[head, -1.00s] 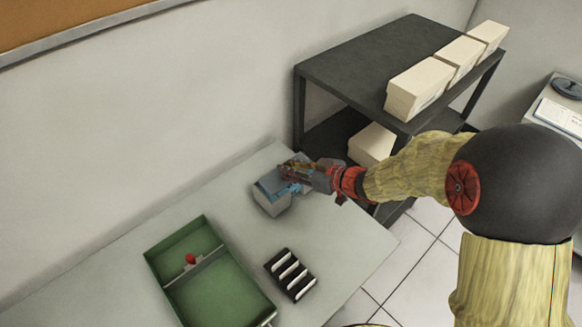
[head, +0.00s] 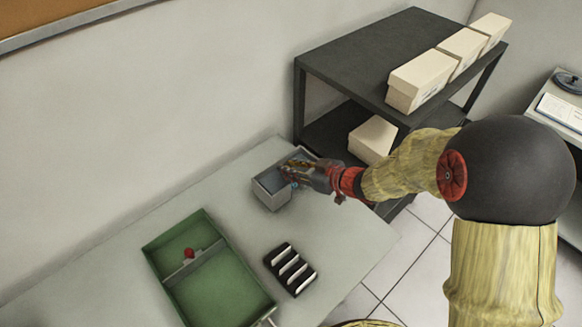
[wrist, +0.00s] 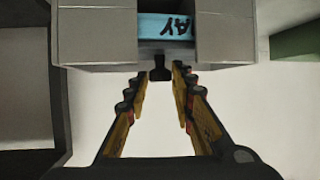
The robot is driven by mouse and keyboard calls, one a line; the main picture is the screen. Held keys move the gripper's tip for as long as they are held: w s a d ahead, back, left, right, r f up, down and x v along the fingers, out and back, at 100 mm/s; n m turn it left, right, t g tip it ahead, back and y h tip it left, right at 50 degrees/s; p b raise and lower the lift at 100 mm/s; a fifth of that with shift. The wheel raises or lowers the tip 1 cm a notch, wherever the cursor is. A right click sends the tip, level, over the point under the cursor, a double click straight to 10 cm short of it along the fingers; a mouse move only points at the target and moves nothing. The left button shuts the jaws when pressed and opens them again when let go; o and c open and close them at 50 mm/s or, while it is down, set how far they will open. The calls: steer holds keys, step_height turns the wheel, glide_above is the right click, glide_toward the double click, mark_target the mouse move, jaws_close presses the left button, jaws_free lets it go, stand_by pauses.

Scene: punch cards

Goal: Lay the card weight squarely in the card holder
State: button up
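The card holder (head: 270,195) is a grey open box near the table's far edge. A blue card edge with dark letters (wrist: 165,27) shows in the notch of its wall in the wrist view. A grey surface, apparently the card weight (head: 276,181), shows inside the holder. A small black handle (wrist: 160,68) stands out below the notch, between my fingertips. My gripper (head: 288,172) is at the holder's right side. Its fingers (wrist: 160,85) are slightly apart, with narrow gaps beside the handle. My gripper hides part of the holder, so I cannot tell fully how squarely the weight lies.
A green tray (head: 207,220) with a divider and a red knob (head: 189,253) stands at the front left. A black rack (head: 274,253) with white cards is right of it. A dark shelf (head: 370,50) with cream boxes (head: 422,80) stands behind. The table between is clear.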

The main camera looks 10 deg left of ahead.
steer(key=o, duration=0.4)
steer(key=shift+s+f, duration=0.1)
steer(key=v, duration=1.2)
stand_by(0.4)
